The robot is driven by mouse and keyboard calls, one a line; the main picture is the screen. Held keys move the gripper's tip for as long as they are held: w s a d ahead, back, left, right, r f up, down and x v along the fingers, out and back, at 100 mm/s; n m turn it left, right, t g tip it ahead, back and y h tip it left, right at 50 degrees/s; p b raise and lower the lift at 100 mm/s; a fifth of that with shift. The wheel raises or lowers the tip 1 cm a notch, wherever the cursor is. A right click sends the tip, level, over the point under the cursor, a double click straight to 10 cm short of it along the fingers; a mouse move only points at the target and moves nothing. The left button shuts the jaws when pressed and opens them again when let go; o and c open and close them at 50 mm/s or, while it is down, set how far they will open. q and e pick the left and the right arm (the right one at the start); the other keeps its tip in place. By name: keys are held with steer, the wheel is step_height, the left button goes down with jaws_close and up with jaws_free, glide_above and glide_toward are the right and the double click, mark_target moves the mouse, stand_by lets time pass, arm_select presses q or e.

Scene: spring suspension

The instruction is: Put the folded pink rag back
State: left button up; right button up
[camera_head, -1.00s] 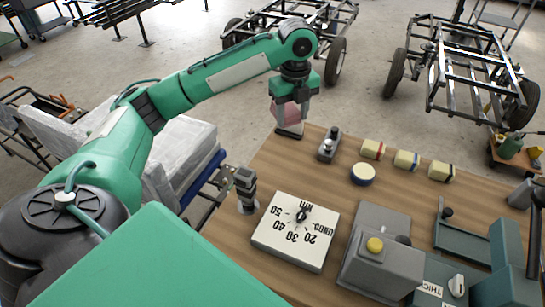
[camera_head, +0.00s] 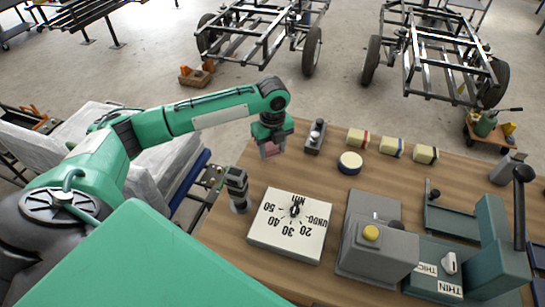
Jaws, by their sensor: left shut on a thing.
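My left gripper (camera_head: 270,149) is above the far left corner of the wooden table (camera_head: 385,187), pointing down. It is shut on the folded pink rag (camera_head: 271,150), which shows as a small pink patch at the fingertips. The gripper hides most of the rag. I cannot tell whether the rag touches the table top. My right gripper is out of view.
A grey device (camera_head: 315,137) stands just right of the gripper. A dark upright tool (camera_head: 237,188) and the white dial board (camera_head: 290,226) are nearer. Several cream blocks (camera_head: 391,146), a round tin (camera_head: 350,163) and grey machines (camera_head: 376,242) fill the right.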

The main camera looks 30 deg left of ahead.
arm_select(q)
steer(key=shift+f, duration=0.7)
step_height(320, 180, down, 2)
steer(key=shift+s+f, duration=0.1)
steer(key=shift+f, duration=0.6)
steer(key=o, duration=0.9)
steer(key=shift+c, duration=0.2)
steer(key=shift+o, duration=0.9)
steer(key=shift+r, duration=0.25)
step_height(320, 180, up, 4)
steer(key=shift+r, duration=0.25)
step_height(320, 180, up, 6)
steer(key=shift+r+b, duration=0.1)
steer(key=shift+b, duration=0.3)
steer(key=shift+r, duration=0.55)
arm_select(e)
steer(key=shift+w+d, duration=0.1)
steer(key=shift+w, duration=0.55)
